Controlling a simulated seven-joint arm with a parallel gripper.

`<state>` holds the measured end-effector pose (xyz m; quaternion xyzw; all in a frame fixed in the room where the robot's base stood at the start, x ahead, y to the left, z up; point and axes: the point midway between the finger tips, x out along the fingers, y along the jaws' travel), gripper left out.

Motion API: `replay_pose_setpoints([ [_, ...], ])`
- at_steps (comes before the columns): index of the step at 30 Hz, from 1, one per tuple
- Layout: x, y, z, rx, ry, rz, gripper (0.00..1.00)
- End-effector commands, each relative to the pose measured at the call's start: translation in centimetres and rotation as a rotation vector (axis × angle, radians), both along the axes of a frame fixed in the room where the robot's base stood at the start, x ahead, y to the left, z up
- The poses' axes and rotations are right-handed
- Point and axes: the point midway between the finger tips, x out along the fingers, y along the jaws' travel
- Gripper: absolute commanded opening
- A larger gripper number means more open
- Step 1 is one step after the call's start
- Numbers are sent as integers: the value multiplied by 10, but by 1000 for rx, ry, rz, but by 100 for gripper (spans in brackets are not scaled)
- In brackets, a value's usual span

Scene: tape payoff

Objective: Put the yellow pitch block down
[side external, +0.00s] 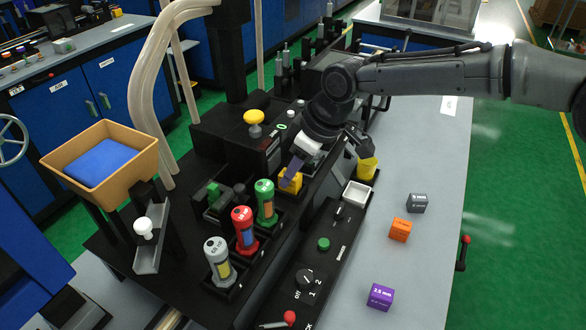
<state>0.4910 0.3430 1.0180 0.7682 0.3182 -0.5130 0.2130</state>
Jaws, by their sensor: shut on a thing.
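The fingers cover the block's top. I cannot tell whether its underside touches the grey tabletop (340,259) or hangs slightly above it.
A grey block (416,203), an orange block (400,230) and a purple block (380,296) stand apart on the tabletop. Green (265,203), red (243,230) and grey (218,260) spools stand left on the black machine.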

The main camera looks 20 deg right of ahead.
Motion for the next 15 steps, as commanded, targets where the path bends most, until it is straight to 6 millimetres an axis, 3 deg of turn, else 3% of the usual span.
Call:
replay_pose_setpoints([
  [7,0,0,-1,1,-3,0,0],
  [8,0,0,-3,0,0,0,36],
  [12,0,0,-3,0,0,0,61],
  [15,0,0,-3,0,0,0,64],
])
